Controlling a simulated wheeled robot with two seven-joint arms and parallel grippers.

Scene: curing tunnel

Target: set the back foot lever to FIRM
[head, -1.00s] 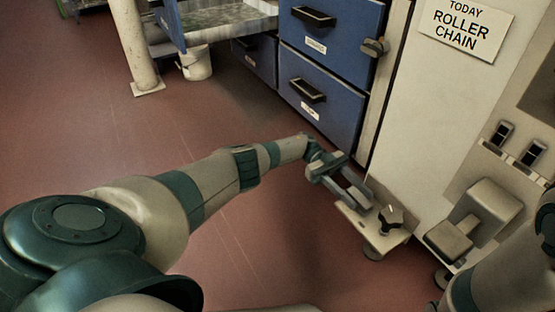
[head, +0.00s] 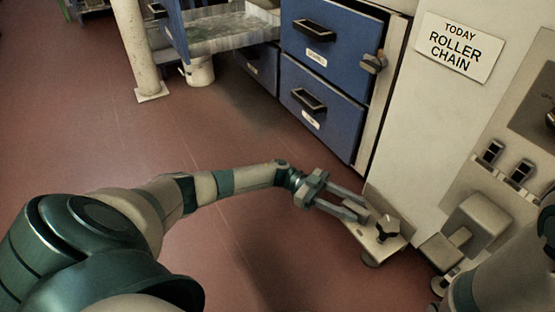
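A small dark lever knob (head: 387,229) sits on a pale foot plate (head: 372,240) low at the base of the cream machine cabinet. My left gripper (head: 362,206) reaches in from the left, its two long fingers spread apart and pointing right toward the knob. The fingertips are over the plate's left edge, just short of the knob, with nothing between them. Any FIRM marking is too small to read. My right arm (head: 490,285) shows at the lower right edge; its gripper is out of view.
A cream cabinet (head: 425,130) with a "TODAY ROLLER CHAIN" sign (head: 459,47) stands behind the plate. A boxy pedal (head: 470,228) is right of the plate. Blue drawers (head: 322,95) stand at the back. A white bucket (head: 199,70) stands near a post (head: 134,50). The red floor at left is clear.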

